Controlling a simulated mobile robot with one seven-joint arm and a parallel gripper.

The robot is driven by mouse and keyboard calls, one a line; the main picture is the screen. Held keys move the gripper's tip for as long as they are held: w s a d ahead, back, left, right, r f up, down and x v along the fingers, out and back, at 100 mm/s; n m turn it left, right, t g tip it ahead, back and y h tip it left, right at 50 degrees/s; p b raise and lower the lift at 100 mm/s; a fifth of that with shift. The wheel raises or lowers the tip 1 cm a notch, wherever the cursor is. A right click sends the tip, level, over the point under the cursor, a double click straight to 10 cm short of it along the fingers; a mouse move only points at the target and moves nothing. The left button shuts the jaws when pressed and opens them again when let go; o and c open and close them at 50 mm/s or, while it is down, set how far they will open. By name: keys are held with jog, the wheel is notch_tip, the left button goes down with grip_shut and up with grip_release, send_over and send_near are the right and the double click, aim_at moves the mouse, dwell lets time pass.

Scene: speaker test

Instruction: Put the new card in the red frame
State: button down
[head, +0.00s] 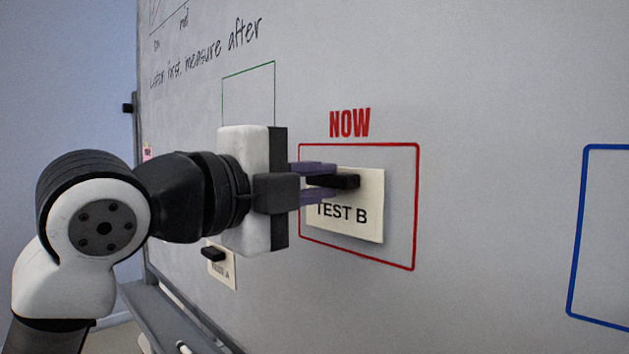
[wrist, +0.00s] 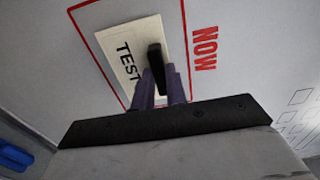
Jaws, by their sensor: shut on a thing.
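The red frame (head: 416,215) is drawn on the whiteboard under the red word NOW (head: 349,123). A cream card marked TEST B (head: 366,222) sits inside the frame, flat against or very near the board. A black bar-shaped handle (head: 347,181) is on the card's upper part. My gripper (head: 325,181) has its purple fingers shut on this handle. The wrist view also shows the card (wrist: 125,48), the handle (wrist: 156,62) between the fingers, and the red frame (wrist: 89,48). I cannot tell whether the card touches the board.
Another cream card, apparently marked TEST A (head: 222,270), is low on the board, left of the red frame, with a black handle. A green frame (head: 249,72) is partly hidden behind my gripper. A blue frame (head: 577,235) is at right. A grey tray (head: 165,318) runs below the board.

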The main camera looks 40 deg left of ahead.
jog(key=shift+w, duration=0.6)
dwell(0.4)
jog(key=c, duration=1.3)
grip_release()
jog(key=shift+c, duration=0.2)
jog(key=shift+o, duration=0.3)
jog(key=o, duration=0.3)
jog(key=shift+o, duration=0.2)
jog(key=shift+s, duration=0.1)
jog(key=s, duration=0.7)
jog(key=shift+a+b, duration=0.25)
jog(key=shift+b, duration=0.05)
